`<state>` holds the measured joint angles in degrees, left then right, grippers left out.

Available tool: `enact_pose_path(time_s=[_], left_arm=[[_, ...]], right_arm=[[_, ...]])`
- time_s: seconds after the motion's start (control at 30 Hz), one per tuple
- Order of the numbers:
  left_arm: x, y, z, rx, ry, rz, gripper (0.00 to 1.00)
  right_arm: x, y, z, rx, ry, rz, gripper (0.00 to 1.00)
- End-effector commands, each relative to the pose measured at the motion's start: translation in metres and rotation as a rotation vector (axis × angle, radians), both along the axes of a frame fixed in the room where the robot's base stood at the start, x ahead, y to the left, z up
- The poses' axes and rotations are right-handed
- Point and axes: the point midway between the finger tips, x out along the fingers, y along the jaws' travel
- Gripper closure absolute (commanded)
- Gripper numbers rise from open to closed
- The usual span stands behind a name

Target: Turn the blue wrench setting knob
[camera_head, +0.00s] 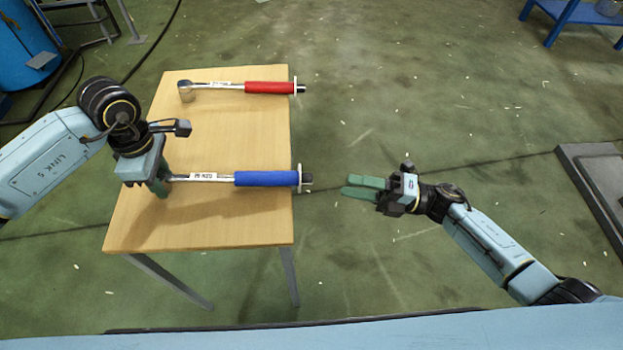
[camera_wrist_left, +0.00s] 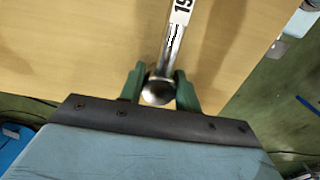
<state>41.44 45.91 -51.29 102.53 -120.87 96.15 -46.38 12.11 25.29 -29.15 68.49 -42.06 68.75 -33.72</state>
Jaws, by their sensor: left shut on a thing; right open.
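The blue-handled wrench (camera_head: 266,178) lies across the wooden table, with its handle end reaching the table's right edge. Its setting knob (camera_head: 306,178) is at that right end, past a white collar. My left gripper (camera_head: 164,184) is shut on the wrench's head end, which it partly hides in the head view. In the left wrist view the round metal head (camera_wrist_left: 158,91) sits between the two green fingers (camera_wrist_left: 160,92). My right gripper (camera_head: 364,188) is open and empty, off the table's right side. Its green fingers point left toward the knob, with a gap between.
A red-handled wrench (camera_head: 268,87) lies farther back on the wooden table (camera_head: 220,220). A blue drum (camera_head: 24,50) stands at the far left, and a blue-framed stand (camera_head: 565,14) at the far right. Open green floor surrounds my right arm.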

Motion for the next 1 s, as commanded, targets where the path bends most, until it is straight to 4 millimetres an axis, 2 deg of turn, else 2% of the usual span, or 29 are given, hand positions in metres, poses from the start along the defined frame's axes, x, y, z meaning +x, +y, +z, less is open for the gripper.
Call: enact_pose_path(time_s=[0.1,0.3,0.7,0.73,0.9,1.0], left_arm=[[0.000,0.001,0.000,0.002,-0.001,0.002,1.00],[0.000,0.001,0.000,0.002,-0.001,0.001,1.00],[0.000,0.001,0.000,0.002,-0.001,0.001,1.00],[0.000,0.001,0.000,0.002,-0.001,0.001,0.65],[0.000,0.001,0.000,0.002,-0.001,0.001,0.42],[0.000,0.000,0.000,0.001,-0.001,0.000,0.42]], right_arm=[[-0.004,-0.021,-0.004,-0.002,0.000,0.000,0.56],[-0.007,-0.039,-0.006,-0.001,-0.001,0.000,0.56],[-0.008,-0.041,-0.006,0.000,-0.001,0.001,0.56],[-0.008,-0.041,-0.006,0.000,-0.001,0.001,0.56],[-0.008,-0.041,-0.006,0.000,-0.001,0.001,0.56],[-0.008,-0.041,-0.006,0.000,-0.001,0.001,0.56]])
